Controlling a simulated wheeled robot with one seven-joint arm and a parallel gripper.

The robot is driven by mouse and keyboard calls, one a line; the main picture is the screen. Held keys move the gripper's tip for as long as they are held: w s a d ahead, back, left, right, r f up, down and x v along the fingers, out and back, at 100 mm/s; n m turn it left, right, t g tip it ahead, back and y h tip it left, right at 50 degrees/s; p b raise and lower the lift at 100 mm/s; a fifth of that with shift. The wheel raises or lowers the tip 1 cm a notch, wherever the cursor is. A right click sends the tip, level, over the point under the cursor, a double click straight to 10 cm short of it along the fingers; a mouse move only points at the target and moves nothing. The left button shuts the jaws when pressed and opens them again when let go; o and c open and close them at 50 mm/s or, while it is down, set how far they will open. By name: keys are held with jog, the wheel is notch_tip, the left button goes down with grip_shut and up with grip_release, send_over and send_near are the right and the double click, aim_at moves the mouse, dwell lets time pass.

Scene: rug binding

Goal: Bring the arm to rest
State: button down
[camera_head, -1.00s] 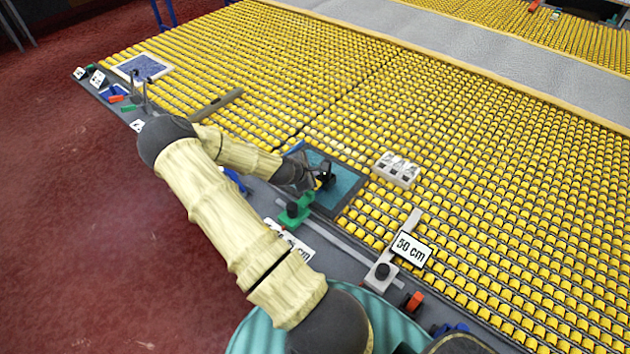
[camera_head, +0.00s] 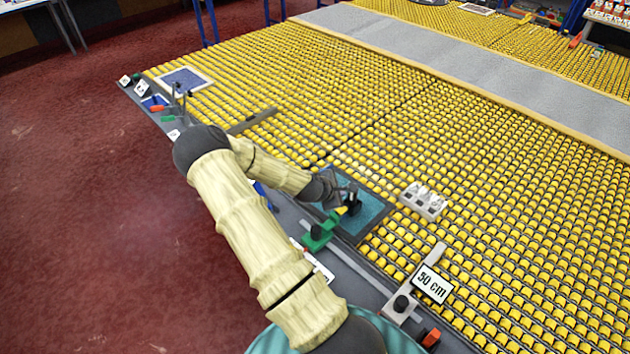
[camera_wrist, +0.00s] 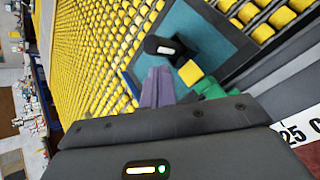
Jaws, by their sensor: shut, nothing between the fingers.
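My gripper (camera_head: 345,205) is at the end of my arm, low over the near edge of the yellow roller table. In the wrist view its fingers (camera_wrist: 157,88) are together with nothing between them. A teal rug piece (camera_head: 371,212) with a dark border lies on the rollers beside and partly behind the gripper. A small black item with a yellow part (camera_wrist: 190,72) is on or just above the teal piece, close to the fingertips. I cannot tell whether the fingers touch it. A green clamp (camera_head: 318,235) sits on the table's grey edge, just nearer than the gripper.
A "50 cm" sign (camera_head: 432,284) stands by a grey stop at the near edge. A white block with several slots (camera_head: 423,201) lies on the rollers to the right. A blue rug sample (camera_head: 185,80) lies at the far left. Red floor (camera_head: 90,200) to the left is clear.

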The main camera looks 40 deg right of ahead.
jog(key=shift+a, duration=0.1)
jog(key=a+r+m+y, duration=0.3)
jog(key=a+r+m, duration=0.1)
jog(key=a, duration=0.6)
jog(key=a+r+m+y, duration=0.3)
jog(key=a+r+m, duration=0.1)
jog(key=a, duration=0.7)
jog(key=s+a+r+m+y, duration=0.1)
jog(key=s+a+r, duration=0.3)
jog(key=a+r, duration=0.2)
jog(key=s+a+r+m+y, duration=0.2)
jog(key=s+a+r, duration=0.3)
jog(key=a, duration=0.4)
jog(key=shift+s+r+t, duration=0.25)
jog(key=shift+r+t, duration=0.15)
